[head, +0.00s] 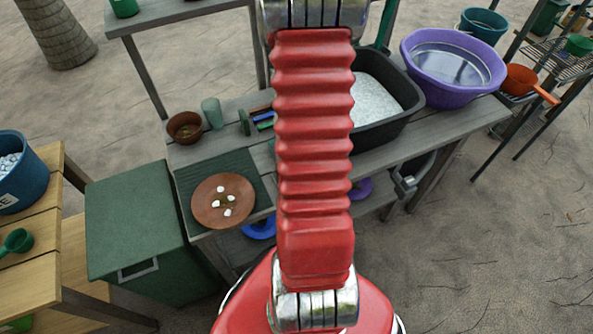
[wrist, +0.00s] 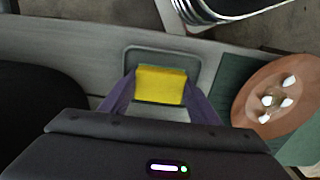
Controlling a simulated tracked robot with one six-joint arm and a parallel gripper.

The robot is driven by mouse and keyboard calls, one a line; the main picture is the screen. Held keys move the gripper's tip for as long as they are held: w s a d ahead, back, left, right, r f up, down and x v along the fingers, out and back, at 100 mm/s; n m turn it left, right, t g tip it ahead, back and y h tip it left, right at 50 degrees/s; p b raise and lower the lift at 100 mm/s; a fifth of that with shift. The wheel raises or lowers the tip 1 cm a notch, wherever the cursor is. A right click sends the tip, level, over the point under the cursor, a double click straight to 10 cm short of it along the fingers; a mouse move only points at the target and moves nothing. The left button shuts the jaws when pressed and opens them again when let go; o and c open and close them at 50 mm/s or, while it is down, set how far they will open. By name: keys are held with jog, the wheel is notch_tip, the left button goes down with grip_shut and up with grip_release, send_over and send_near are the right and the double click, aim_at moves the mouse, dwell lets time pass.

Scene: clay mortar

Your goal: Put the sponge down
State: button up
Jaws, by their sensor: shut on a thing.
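In the wrist view, my gripper (wrist: 160,86) is shut on a yellow sponge (wrist: 160,87) with a green layer along its far edge. The sponge sits between the two purple-grey fingers. Behind and around it shows a grey rounded rectangular dish or recess (wrist: 134,60) on the worktop. I cannot tell whether the sponge touches it. In the head view, my red arm hides the gripper and the sponge.
Right of the gripper in the wrist view are a green mat (wrist: 236,74) and a brown plate (wrist: 243,100) with several white pieces. A black tub (head: 408,99) with white grains and a purple basin (head: 410,55) stand on the grey bench (head: 440,133).

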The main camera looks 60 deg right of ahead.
jog(key=shift+f, duration=0.1)
jog(key=o, duration=1)
jog(key=shift+o, duration=0.2)
notch_tip(320, 180, up, 12)
dwell(0.8)
